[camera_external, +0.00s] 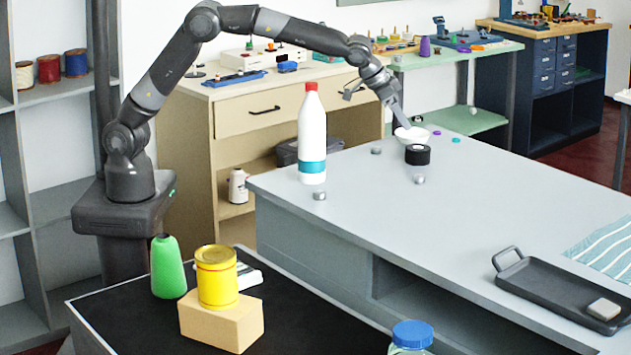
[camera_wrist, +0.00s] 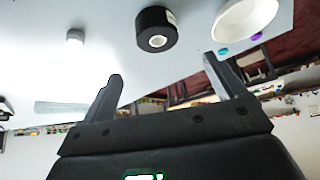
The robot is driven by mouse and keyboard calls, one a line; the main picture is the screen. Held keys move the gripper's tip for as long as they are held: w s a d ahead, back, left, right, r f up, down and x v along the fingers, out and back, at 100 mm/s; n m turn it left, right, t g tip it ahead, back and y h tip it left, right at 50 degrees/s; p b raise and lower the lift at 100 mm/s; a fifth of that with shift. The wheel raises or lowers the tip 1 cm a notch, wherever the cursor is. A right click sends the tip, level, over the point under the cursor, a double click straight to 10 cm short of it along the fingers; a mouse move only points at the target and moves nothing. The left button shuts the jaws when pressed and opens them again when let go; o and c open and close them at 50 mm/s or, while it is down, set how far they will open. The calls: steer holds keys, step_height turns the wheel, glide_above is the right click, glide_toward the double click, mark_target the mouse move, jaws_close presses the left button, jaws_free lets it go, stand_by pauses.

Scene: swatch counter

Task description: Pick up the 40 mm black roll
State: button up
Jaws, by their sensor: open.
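The black roll (camera_external: 417,155) is a short black cylinder with a pale core, lying flat on the grey counter near its far end. It also shows in the wrist view (camera_wrist: 150,35), near the top, beyond the fingertips and between their lines. My gripper (camera_external: 402,124) is above the counter, just behind and to the left of the roll in the external view. In the wrist view my gripper (camera_wrist: 163,68) has its two fingers wide apart with nothing between them. The roll is apart from the fingers and stands free.
A white bowl (camera_external: 412,136) stands close behind the roll. Small grey knobs (camera_external: 376,150) and purple and teal discs (camera_external: 456,140) lie nearby. A tall white bottle (camera_external: 312,140) with a red cap stands to the left. A dark tray (camera_external: 550,285) is at the front right. The counter's middle is clear.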

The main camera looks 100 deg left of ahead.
mark_target(418, 147)
steer(key=x, duration=0.6)
steer(key=shift+s+x, duration=0.2)
steer(key=shift+x, duration=2.4)
steer(key=shift+d+f, duration=0.15)
steer(key=shift+c, duration=0.5)
steer(key=c, duration=1)
